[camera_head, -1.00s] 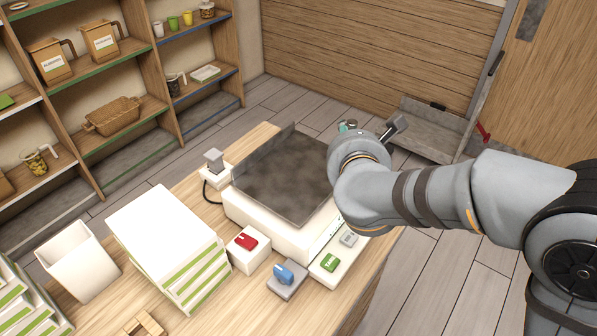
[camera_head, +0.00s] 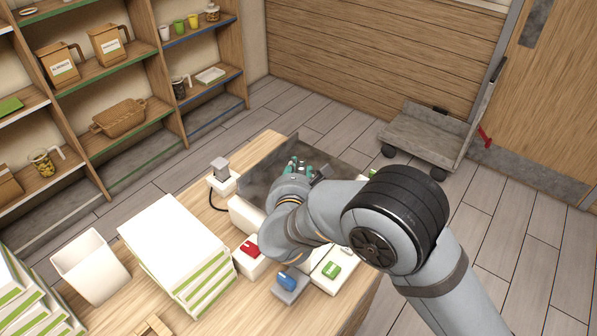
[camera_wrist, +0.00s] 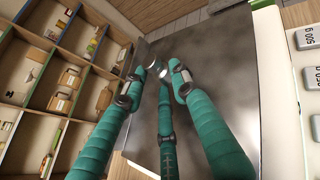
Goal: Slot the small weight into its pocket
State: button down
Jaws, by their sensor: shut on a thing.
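My gripper (camera_wrist: 158,72) has teal fingers and is over the dark square pan (camera_wrist: 215,50) in the wrist view. The fingertips are close together around something small and pale, too small to read; I take it as the small weight. In the head view my gripper (camera_head: 298,168) shows past my wrist, above the pan (camera_head: 258,164). A white strip at the right of the wrist view holds grey weights, one marked 500 g (camera_wrist: 307,38), another (camera_wrist: 313,77) below it. The small weight's pocket cannot be made out.
White blocks with a red piece (camera_head: 249,247) and a green piece (camera_head: 331,269), and a grey block with a blue piece (camera_head: 287,281), stand at the table's front. A white stack (camera_head: 175,245) and an open white bin (camera_head: 90,268) are left. A small post (camera_head: 221,172) stands beside the pan.

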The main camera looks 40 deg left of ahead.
jog(key=shift+f, duration=0.6)
jog(key=shift+f, duration=0.1)
jog(key=shift+s+d+f+b, duration=0.1)
jog(key=shift+d+f+b, duration=0.15)
jog(key=shift+f+b, duration=0.55)
jog(key=c, duration=1.8)
grip_release()
jog(key=shift+o, duration=1.3)
jog(key=shift+a, duration=0.15)
jog(key=shift+o, duration=1)
jog(key=shift+r, duration=0.1)
